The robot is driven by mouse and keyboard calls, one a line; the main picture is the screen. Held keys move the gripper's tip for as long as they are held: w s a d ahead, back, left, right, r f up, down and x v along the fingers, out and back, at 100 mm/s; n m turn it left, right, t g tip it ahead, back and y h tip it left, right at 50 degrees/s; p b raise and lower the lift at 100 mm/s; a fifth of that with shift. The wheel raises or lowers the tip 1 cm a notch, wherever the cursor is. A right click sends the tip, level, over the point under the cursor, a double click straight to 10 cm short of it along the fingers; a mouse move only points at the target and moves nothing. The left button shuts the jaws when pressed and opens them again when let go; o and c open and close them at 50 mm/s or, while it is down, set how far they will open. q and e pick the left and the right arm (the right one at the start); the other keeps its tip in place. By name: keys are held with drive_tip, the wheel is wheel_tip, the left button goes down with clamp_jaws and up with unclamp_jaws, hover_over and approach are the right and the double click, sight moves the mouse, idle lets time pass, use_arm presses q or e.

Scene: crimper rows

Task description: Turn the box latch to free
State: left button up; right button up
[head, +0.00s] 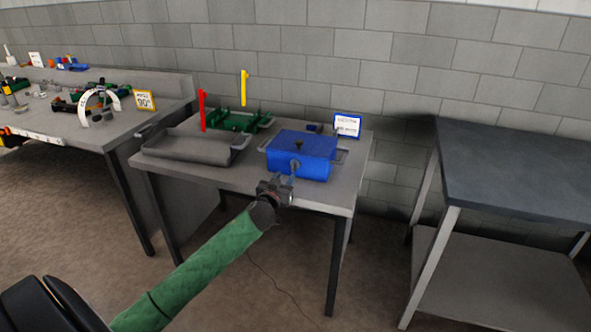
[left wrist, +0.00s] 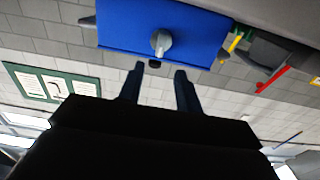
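A blue box (head: 318,163) with a darker lid and side handles stands on the grey table (head: 215,170). A grey round latch knob (head: 293,165) is on its front face. In the left wrist view the blue box (left wrist: 125,25) is at the top, with the latch knob (left wrist: 161,42) just beyond the fingertips. My left gripper (head: 276,187) is in front of the box, below the latch. In the left wrist view its two fingers (left wrist: 160,70) are apart with nothing between them, not touching the knob. My right gripper is in neither view.
A grey tray (head: 190,148), a green tray (head: 238,122), a red post (head: 202,110) and a yellow post (head: 243,88) are left of the box. A small sign (head: 347,125) stands behind it. An empty dark-topped table (head: 515,170) is at right.

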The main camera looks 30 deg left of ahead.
sight(293, 165)
use_arm(q)
drive_tip(key=x, duration=0.2)
drive_tip(key=p+x, duration=0.1)
drive_tip(key=x, duration=0.2)
drive_tip(key=shift+w+a+r, duration=0.1)
drive_tip(key=shift+w+r, duration=0.05)
drive_tip(key=shift+r, duration=0.1)
drive_tip(key=shift+x, duration=1.15)
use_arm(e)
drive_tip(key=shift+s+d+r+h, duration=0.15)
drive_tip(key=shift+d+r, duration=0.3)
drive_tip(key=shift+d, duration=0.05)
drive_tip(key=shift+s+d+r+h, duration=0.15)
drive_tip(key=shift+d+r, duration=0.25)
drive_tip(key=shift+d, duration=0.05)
use_arm(q)
drive_tip(key=shift+f, duration=0.1)
clamp_jaws()
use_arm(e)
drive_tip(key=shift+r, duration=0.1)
